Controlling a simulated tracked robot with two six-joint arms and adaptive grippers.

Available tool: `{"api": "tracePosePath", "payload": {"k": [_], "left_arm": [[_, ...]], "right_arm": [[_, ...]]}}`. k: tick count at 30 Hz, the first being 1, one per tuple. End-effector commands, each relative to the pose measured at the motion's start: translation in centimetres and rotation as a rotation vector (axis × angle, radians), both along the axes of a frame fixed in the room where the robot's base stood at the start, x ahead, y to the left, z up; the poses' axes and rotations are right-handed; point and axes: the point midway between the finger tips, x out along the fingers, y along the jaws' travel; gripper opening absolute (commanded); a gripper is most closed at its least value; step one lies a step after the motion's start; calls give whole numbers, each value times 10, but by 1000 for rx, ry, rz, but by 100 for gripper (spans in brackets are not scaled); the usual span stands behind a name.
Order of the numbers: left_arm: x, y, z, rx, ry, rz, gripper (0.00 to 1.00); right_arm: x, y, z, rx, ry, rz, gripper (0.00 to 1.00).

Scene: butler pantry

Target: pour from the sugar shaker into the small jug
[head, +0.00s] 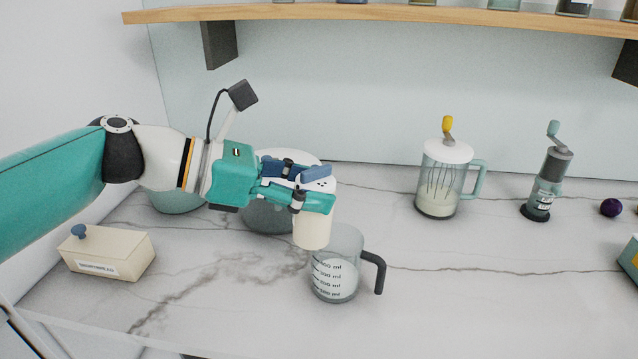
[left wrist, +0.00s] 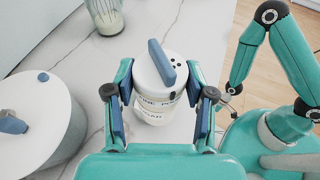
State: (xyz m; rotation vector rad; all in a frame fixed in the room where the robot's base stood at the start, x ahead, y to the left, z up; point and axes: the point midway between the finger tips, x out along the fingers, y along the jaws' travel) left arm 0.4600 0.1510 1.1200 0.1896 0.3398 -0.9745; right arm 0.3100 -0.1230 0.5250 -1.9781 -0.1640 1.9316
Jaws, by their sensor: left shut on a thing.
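The sugar shaker (head: 312,232) has a cream body and a white lid with dark holes and a blue bar. My left gripper (head: 318,200) is shut around its upper part and holds it nearly upright. The shaker (left wrist: 158,70) also shows between the fingers in the left wrist view, its label partly covered. The small jug (head: 350,244) is clear, with printed ml marks and a dark handle on its right. It stands on the counter just below and right of the shaker, which overlaps its rim in the head view. Pale content shows low in the jug.
A lidded box (head: 108,252) stands at the left. A round white-lidded canister (left wrist: 40,115) is beside the shaker. A whisk jar (head: 440,180) and a grinder (head: 548,180) stand at the back right. The counter (head: 480,290) right of the jug is clear.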

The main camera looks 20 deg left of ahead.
Motion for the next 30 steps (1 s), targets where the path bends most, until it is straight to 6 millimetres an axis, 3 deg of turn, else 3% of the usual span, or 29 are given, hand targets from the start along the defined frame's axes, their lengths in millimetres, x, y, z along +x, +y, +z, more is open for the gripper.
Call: {"api": "tracePosePath", "payload": {"k": [1, 9, 20, 30], "left_arm": [[-2, 5, 19, -4, 1, 10, 0], [-5, 27, 46, -14, -7, 71, 0], [-4, 38, 61, -28, -18, 98, 0], [-5, 40, 92, -51, -33, 98, 0]], "right_arm": [[0, 0, 24, 0, -1, 0, 83], [0, 0, 71, 0, 0, 1, 83], [0, 0, 83, 0, 0, 0, 83], [0, 0, 97, 0, 0, 0, 83]]}}
